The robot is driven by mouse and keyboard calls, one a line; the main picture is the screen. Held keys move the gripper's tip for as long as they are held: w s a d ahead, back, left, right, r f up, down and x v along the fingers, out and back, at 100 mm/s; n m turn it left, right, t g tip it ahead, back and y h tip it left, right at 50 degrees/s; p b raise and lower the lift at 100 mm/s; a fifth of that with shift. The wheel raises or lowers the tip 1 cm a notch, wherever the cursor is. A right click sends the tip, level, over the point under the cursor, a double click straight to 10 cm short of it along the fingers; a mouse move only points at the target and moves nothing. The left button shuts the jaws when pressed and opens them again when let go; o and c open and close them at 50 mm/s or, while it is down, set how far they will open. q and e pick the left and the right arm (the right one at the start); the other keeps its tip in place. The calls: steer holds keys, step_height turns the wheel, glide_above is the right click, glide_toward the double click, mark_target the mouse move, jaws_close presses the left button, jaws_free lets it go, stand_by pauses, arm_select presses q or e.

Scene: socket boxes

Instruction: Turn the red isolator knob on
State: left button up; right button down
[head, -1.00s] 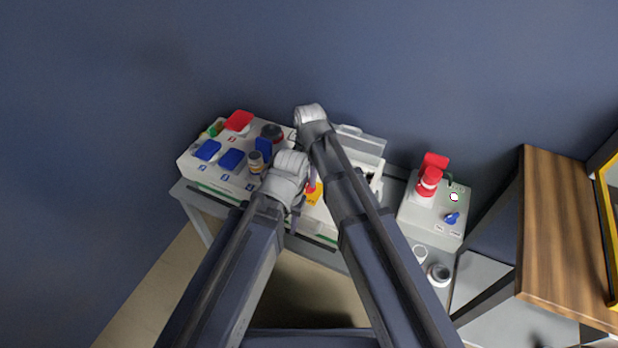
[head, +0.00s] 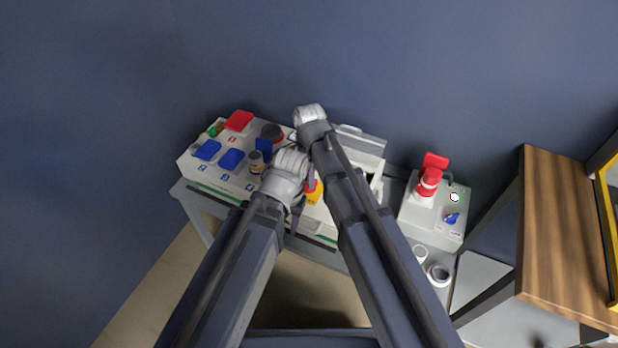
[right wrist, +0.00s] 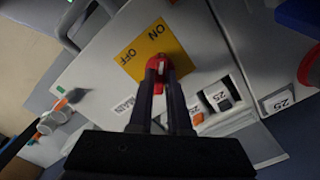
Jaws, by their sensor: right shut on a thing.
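The red isolator knob (right wrist: 158,64) sits on a yellow plate (right wrist: 141,50) marked ON and OFF, on a white box. In the right wrist view ON is above the knob and OFF is at its upper left. My right gripper (right wrist: 160,82) is shut on the knob, which lies between its fingertips. I cannot tell which label the knob points to. In the head view the yellow plate (head: 315,198) and the red knob (head: 311,187) show partly between my arms. My left arm ends close beside them, and its jaws are not clear.
The white socket box has blue covers (head: 231,159) and a red cover (head: 239,121). A wooden-topped cabinet (head: 562,230) is further right.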

stand_by(0.4)
steer(key=c, duration=0.9)
jaws_free()
steer(key=shift+o, duration=0.2)
steer(key=shift+r, duration=0.1)
step_height(320, 180, up, 8)
steer(key=p, duration=0.8)
steer(key=shift+f, duration=0.2)
